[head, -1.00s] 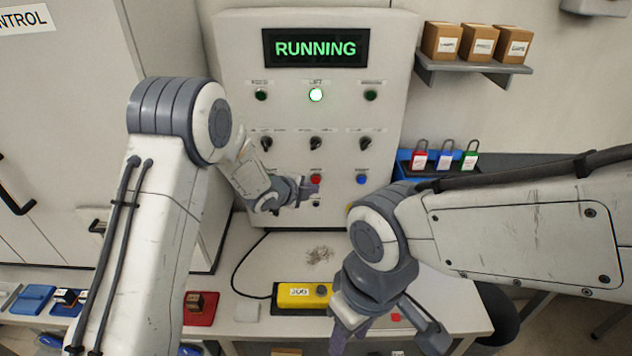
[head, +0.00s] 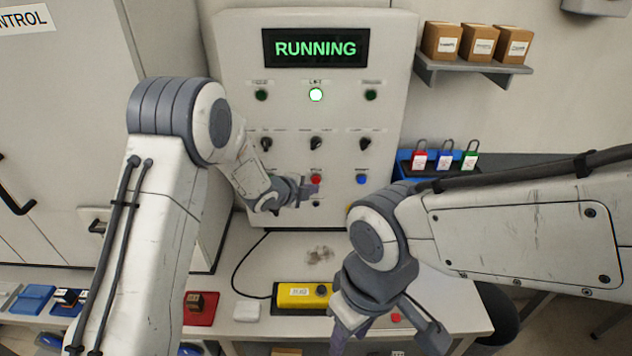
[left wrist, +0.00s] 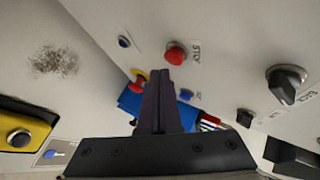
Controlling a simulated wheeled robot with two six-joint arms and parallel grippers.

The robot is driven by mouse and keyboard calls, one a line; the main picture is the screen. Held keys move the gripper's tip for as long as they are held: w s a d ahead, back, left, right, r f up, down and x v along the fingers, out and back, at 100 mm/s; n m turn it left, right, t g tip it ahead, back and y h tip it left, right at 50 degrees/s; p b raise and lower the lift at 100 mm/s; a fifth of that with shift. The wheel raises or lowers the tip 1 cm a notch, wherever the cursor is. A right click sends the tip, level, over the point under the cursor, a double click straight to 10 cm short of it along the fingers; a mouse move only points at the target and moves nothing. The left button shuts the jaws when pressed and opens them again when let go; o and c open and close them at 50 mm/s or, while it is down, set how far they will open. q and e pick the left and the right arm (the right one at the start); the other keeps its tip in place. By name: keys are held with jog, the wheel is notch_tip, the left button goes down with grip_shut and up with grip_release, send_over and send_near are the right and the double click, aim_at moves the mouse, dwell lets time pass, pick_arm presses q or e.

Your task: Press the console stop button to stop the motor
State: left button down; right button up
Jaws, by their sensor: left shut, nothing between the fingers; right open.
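The console (head: 330,130) stands at the back, its display (head: 315,48) reading RUNNING. The red stop button (head: 316,179) is low on its panel, and in the left wrist view the red button (left wrist: 175,54) has lettering beside it that starts STO. My left gripper (head: 315,191) is shut and empty in front of the panel, appearing just below the stop button. In the left wrist view its fingertips (left wrist: 158,74) point near the button; whether they touch it I cannot tell. My right gripper (head: 392,340) is open and empty above the table's front edge.
A blue button (head: 361,179) is right of the stop button, with black knobs (head: 316,143) above. A red-and-yellow button (left wrist: 138,82) shows near my left fingers. A yellow JOG box (head: 298,296) lies on the table. Padlocks (head: 444,158) stand at right.

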pick_arm(q)
jog(key=shift+w, duration=0.1)
jog(key=shift+w, duration=0.3)
jog(key=shift+w, duration=0.45)
dwell(0.8)
dwell(0.3)
jog(key=shift+s+b, duration=0.55)
jog(key=shift+s, duration=0.3)
